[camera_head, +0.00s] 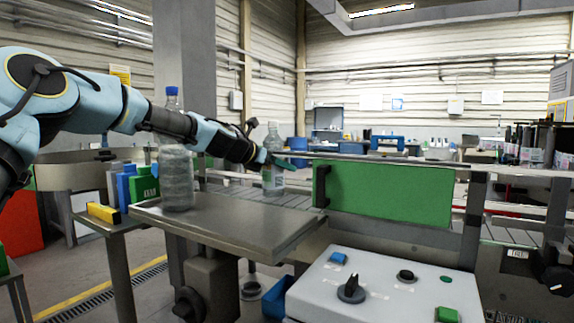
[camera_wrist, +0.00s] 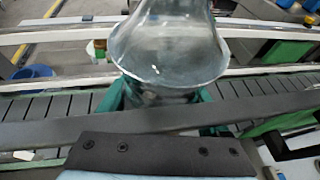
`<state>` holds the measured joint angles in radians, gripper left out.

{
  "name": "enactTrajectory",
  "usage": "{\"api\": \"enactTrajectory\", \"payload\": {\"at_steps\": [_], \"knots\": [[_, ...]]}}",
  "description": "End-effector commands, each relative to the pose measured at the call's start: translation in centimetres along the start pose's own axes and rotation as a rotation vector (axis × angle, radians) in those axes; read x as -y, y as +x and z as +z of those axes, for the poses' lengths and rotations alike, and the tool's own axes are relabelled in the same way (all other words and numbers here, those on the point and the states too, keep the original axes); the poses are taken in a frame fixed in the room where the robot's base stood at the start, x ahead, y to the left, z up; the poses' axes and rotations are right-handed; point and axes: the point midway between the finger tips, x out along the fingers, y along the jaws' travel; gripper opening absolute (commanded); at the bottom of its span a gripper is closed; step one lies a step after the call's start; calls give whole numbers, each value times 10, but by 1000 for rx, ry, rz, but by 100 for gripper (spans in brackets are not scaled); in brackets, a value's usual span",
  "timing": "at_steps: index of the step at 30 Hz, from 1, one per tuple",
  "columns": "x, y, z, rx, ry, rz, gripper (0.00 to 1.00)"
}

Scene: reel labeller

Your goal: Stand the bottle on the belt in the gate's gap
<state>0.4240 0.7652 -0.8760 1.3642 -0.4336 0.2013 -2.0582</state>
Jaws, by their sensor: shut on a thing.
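A clear bottle (camera_head: 273,146) with a pale label stands upright between the green fingers of my gripper (camera_head: 280,162), which is shut on it. In the wrist view the same bottle (camera_wrist: 168,50) fills the top middle, between the green fingers (camera_wrist: 160,104), in front of the slatted belt. The belt (camera_wrist: 50,108) runs left to right, with slats on both sides of the bottle. In the head view the belt (camera_head: 236,193) passes behind the grey table. I cannot tell whether the bottle's base touches the belt. The gate and its gap are not clearly distinguishable.
A green panel (camera_head: 388,192) borders the belt at right. A control box (camera_head: 385,290) with knobs is in front. Coloured containers (camera_head: 144,184) stand at left. Metal rails (camera_wrist: 60,78) flank the belt.

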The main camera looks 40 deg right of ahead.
Motion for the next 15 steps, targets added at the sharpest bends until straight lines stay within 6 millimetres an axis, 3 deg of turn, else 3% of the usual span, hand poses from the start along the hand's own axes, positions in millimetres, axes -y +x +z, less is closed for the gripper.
{"api": "enactTrajectory", "payload": {"at_steps": [8,10,15], "knots": [[1,32,19,3,1,0,0],[-1,35,7,-1,-3,1,0],[0,38,0,2,1,1,0]]}}
